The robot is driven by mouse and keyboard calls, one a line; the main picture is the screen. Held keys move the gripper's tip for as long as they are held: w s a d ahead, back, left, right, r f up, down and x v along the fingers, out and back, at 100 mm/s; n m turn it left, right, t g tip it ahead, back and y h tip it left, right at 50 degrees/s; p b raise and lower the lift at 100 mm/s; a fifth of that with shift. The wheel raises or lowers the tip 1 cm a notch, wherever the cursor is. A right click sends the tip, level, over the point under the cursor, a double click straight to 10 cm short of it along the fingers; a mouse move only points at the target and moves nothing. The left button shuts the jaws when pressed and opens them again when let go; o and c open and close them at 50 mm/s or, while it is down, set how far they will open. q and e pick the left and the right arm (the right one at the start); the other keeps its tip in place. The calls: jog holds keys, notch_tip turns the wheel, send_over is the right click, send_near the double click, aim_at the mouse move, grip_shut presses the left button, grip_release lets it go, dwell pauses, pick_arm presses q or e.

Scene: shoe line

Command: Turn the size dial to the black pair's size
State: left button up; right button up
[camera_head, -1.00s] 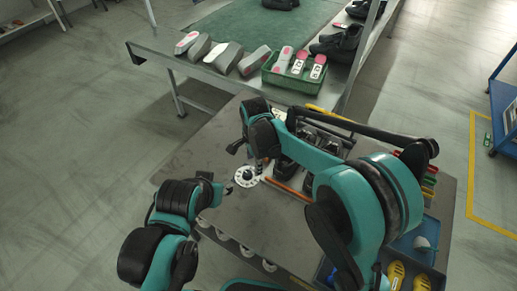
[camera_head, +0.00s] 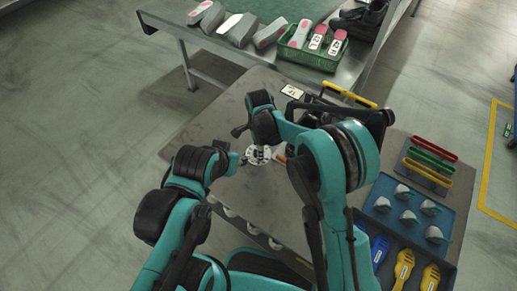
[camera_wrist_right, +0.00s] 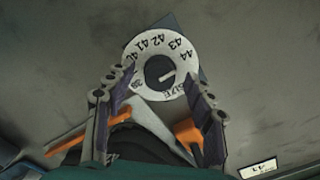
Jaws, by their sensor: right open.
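The size dial (camera_head: 258,155) is a white disc with a dark centre on the grey table. In the right wrist view the dial (camera_wrist_right: 160,41) shows black numbers, 41 to 44 clearest, and the word SIZE. A light line on its dark knob (camera_wrist_right: 157,67) points right, between 44 and SIZE. My right gripper (camera_wrist_right: 160,84) is open, its fingers on either side of the dial's near part. I cannot tell whether they touch the knob. My left gripper (camera_head: 239,161) is low, just left of the dial; its fingers are unclear. Black shoes (camera_head: 360,20) stand on the rear bench.
A green basket (camera_head: 308,57) with pink-and-white items sits on the rear bench. A white card (camera_head: 293,91) lies at the table's back. A blue tray (camera_head: 405,235) is at the right, with coloured bars (camera_head: 430,160) behind it. My right arm hides part of the table.

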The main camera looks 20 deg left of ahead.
jog(key=c, duration=1.2)
jog(key=shift+o, duration=0.2)
jog(key=shift+n, duration=0.3)
jog(key=n, duration=0.5)
jog(key=shift+n, duration=0.3)
jog(key=n, duration=0.5)
jog(key=shift+n, duration=0.4)
